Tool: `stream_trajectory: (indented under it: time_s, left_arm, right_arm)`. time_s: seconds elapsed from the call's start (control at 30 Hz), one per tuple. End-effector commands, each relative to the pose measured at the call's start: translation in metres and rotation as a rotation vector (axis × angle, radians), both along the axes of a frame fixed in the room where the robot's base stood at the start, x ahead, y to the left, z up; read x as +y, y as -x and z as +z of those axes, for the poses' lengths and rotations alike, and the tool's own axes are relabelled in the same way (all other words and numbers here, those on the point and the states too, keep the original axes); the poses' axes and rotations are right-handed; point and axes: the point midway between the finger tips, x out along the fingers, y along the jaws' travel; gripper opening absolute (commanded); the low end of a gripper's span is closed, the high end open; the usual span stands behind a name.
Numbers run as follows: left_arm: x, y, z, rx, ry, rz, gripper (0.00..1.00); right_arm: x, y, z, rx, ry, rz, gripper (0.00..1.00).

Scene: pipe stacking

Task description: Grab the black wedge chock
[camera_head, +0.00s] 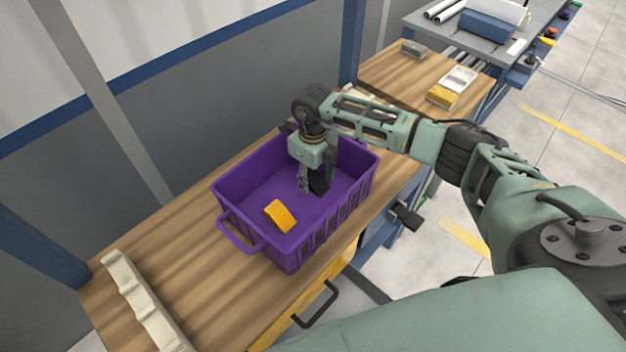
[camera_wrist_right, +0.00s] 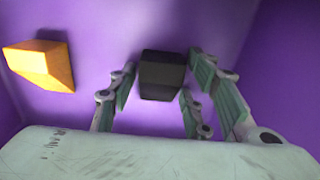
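The black wedge chock (camera_wrist_right: 162,75) is inside the purple bin, between the fingers of my right gripper (camera_wrist_right: 160,90) in the right wrist view. A small gap shows between the left finger and the chock; the right fingers are close to its other side, and I cannot tell whether they touch it. In the head view, my right gripper (camera_head: 316,180) points down into the bin, with the dark chock (camera_head: 319,184) at its fingertips. The gripper looks open around the chock. My left gripper is not in view.
The purple bin (camera_head: 233,205) stands on a wooden bench (camera_head: 205,285). A yellow-orange wedge (camera_head: 281,215) lies inside near its front left; it also shows in the wrist view (camera_wrist_right: 42,65). A pale notched rack (camera_head: 143,300) lies at the bench's left end. The bin walls surround the gripper.

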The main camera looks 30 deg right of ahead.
Motion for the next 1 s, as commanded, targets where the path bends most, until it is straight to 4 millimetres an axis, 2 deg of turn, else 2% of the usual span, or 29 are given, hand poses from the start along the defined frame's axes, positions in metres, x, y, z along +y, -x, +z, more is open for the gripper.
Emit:
stream_trajectory:
  time_s: [0.03, 0.4, 0.67, 0.77, 1.0]
  left_arm:
    - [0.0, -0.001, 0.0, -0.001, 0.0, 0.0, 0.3]
    - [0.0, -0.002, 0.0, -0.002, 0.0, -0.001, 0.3]
    - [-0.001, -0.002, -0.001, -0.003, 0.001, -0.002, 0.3]
    - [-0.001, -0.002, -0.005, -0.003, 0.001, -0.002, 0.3]
    - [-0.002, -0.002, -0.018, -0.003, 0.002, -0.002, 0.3]
  right_arm:
    - [0.0, 0.0, 0.0, 0.0, 0.0, 0.0, 0.38]
    - [0.0, 0.0, 0.001, -0.001, 0.0, 0.0, 0.07]
    - [0.0, -0.001, 0.004, -0.003, -0.001, 0.0, 0.07]
    - [0.0, -0.002, 0.015, -0.004, -0.001, 0.001, 0.07]
    - [0.0, -0.002, 0.063, -0.007, -0.001, 0.001, 0.07]
